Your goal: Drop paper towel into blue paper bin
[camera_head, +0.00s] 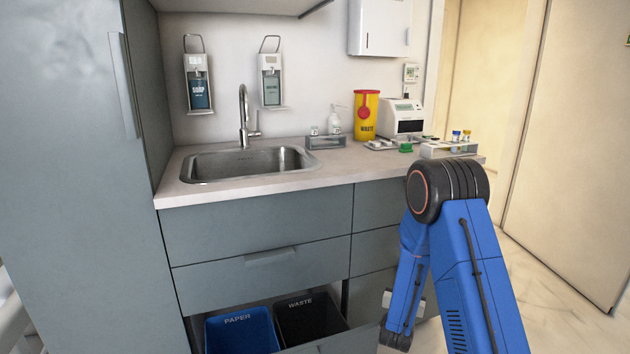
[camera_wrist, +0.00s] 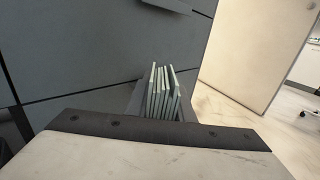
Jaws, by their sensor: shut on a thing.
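The blue paper bin (camera_head: 240,333), lettered PAPER, sits in the pulled-out bottom drawer, left of the black bin, in the head view; its lower part is cut off by the picture edge. In the wrist view, my gripper (camera_wrist: 160,115) is shut on a pale thing with several upright folds, which looks like the paper towel (camera_wrist: 163,92). The fingers show poorly behind the broad housing in the foreground. The blue bin is not visible in the wrist view. The head view shows my arm at right but not the gripper's tips.
A black waste bin (camera_head: 308,320) stands right of the blue one in the same drawer. The closed drawer fronts (camera_head: 262,215) and counter overhang it. The counter (camera_head: 330,178) holds a sink (camera_head: 250,164), a yellow waste container (camera_head: 366,118) and a tube rack (camera_head: 450,150). Floor is clear at right.

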